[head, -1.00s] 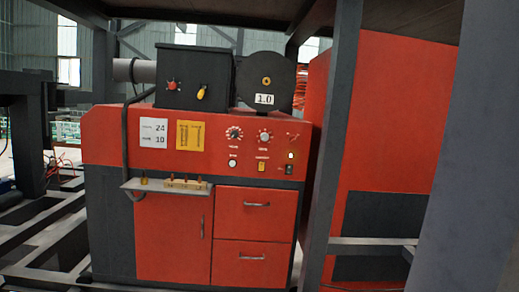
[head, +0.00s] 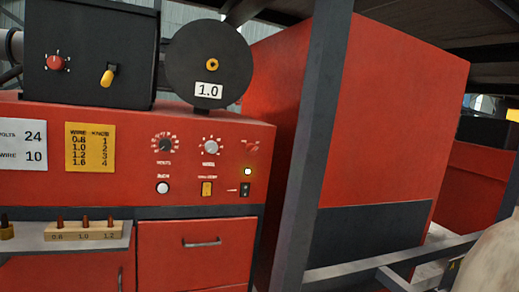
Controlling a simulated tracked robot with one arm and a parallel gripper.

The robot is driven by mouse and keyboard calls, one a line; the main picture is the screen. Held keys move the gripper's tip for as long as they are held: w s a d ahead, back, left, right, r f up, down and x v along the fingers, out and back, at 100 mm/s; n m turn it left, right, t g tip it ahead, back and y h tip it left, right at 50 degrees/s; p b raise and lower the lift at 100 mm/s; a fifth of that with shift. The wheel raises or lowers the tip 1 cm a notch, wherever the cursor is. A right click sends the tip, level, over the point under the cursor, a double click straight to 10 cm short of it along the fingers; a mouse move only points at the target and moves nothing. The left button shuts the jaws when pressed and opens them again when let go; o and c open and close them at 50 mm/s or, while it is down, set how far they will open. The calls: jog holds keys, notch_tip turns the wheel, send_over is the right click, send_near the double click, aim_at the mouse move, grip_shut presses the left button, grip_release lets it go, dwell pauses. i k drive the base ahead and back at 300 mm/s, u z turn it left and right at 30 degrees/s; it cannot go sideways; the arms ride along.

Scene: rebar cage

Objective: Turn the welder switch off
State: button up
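The welder (head: 60,180) is a red cabinet filling the left half of the head view. On the right of its front panel is a small black rocker switch (head: 244,190), with a lit yellow-green lamp (head: 248,171) just above it. Which way the rocker is pressed is too small to tell. A yellow switch (head: 207,189) sits to its left, and a white button (head: 163,188) further left. Above are two knobs, one black (head: 165,144) and one grey (head: 211,146), and a small red control (head: 252,147). My gripper is not in view.
A dark upright post (head: 313,150) stands just right of the welder's panel. A large red cabinet (head: 385,110) is behind it. A ledge (head: 60,241) with a block of tips juts out at lower left. A pale rounded thing (head: 492,262) enters at lower right.

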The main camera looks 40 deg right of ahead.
aim_at(251, 148)
jog(key=z, duration=0.5)
jog(key=i, duration=1.65)
jog(key=z, duration=0.55)
